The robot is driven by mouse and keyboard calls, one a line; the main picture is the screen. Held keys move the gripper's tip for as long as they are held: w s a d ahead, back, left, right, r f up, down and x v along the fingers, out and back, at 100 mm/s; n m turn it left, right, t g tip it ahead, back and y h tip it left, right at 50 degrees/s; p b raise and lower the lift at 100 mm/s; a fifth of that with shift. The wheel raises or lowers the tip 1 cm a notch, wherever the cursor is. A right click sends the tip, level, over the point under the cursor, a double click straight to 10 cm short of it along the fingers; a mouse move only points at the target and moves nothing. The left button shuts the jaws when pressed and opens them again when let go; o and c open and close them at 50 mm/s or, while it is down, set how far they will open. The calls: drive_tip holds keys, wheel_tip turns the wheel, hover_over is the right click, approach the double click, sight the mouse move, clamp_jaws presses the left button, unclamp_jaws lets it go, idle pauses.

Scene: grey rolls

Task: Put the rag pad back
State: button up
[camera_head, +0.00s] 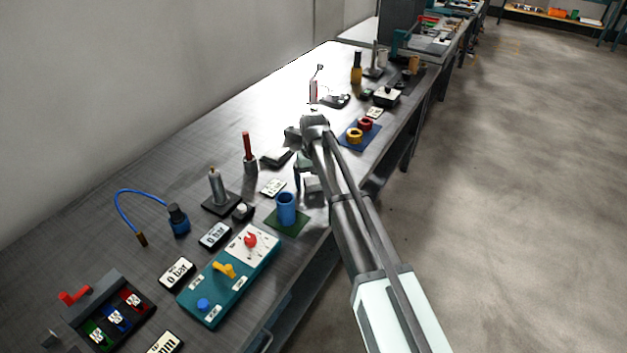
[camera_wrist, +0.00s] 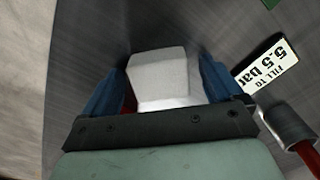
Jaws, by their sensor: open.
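A pale grey-white block with bevelled edges, which looks like the rag pad (camera_wrist: 163,80), sits between the two blue fingers of my gripper (camera_wrist: 165,92) in the wrist view. My gripper is open, with one finger on each side of the pad. I cannot tell whether the fingers touch it or whether it rests on the bench. In the head view my gripper (camera_head: 311,180) points down near the bench's front edge, and the pad is not clearly seen there. A bit of something red (camera_wrist: 130,105) shows beside the left finger, mostly hidden.
A "fill to 5.5 bar" card (camera_wrist: 268,65) and a red-handled tool (camera_head: 247,147) in a metal holder are close by. A blue cup (camera_head: 287,209) stands on a green mat (camera_head: 271,222). A blue mat (camera_head: 349,138) holds red and yellow rings. The bench edge is close.

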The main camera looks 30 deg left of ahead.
sight(314, 179)
wheel_tip(314, 179, up, 12)
drive_tip(key=shift+r, duration=0.15)
idle(0.5)
